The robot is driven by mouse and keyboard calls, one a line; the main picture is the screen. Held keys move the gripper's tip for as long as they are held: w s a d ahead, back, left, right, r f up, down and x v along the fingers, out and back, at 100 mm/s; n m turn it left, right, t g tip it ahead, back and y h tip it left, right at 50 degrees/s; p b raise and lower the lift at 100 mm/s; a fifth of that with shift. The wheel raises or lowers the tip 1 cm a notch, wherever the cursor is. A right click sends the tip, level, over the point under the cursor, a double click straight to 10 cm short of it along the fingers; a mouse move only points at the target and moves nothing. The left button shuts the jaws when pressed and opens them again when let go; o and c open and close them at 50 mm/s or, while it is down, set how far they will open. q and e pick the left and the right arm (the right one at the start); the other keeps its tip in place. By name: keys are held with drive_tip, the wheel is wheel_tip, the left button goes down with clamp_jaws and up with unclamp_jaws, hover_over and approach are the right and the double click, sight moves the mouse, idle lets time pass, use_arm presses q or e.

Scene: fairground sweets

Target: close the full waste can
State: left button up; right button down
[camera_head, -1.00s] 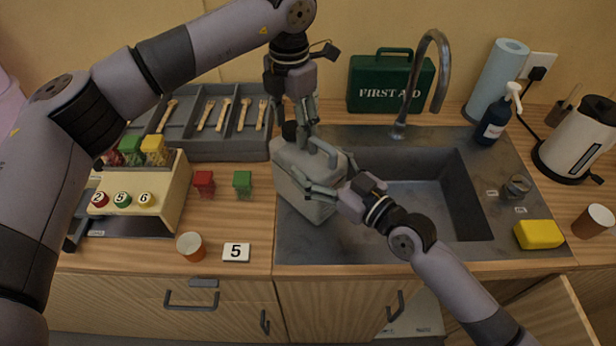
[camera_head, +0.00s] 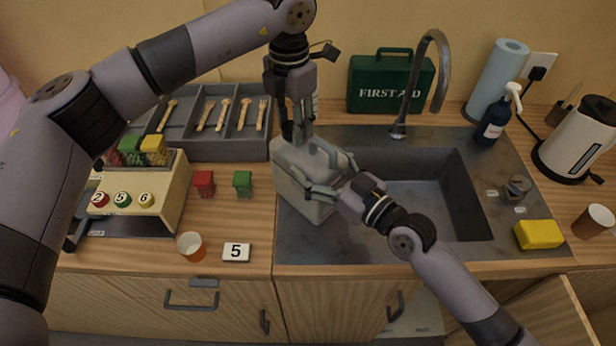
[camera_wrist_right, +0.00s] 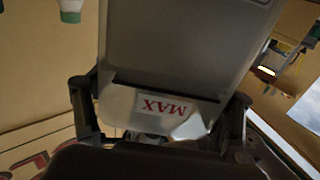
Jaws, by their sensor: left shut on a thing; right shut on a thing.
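The waste can (camera_head: 302,199) is a grey box on the left end of the sink unit in the head view. In the right wrist view the grey can (camera_wrist_right: 178,50) fills the middle, with a red-lettered MAX label (camera_wrist_right: 165,107) that reads upside down. My left gripper (camera_head: 302,134) points down at the can's top and is shut on a part there, seemingly the lid, which its fingers partly hide. My right gripper (camera_head: 325,176) reaches in from the right and is shut on the can, one finger on each side. Whether the lid is fully down is unclear.
The sink basin (camera_head: 425,205) lies just right of the can, with the tap (camera_head: 440,70) behind it. A grey cutlery tray (camera_head: 190,150) stands behind left.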

use_arm(q)
drive_tip(key=o, duration=1.4)
drive_tip(key=shift+c, duration=0.2)
use_arm(e)
drive_tip(key=shift+r, duration=0.1)
use_arm(q)
wheel_tip(320, 180, up, 12)
use_arm(e)
unclamp_jaws()
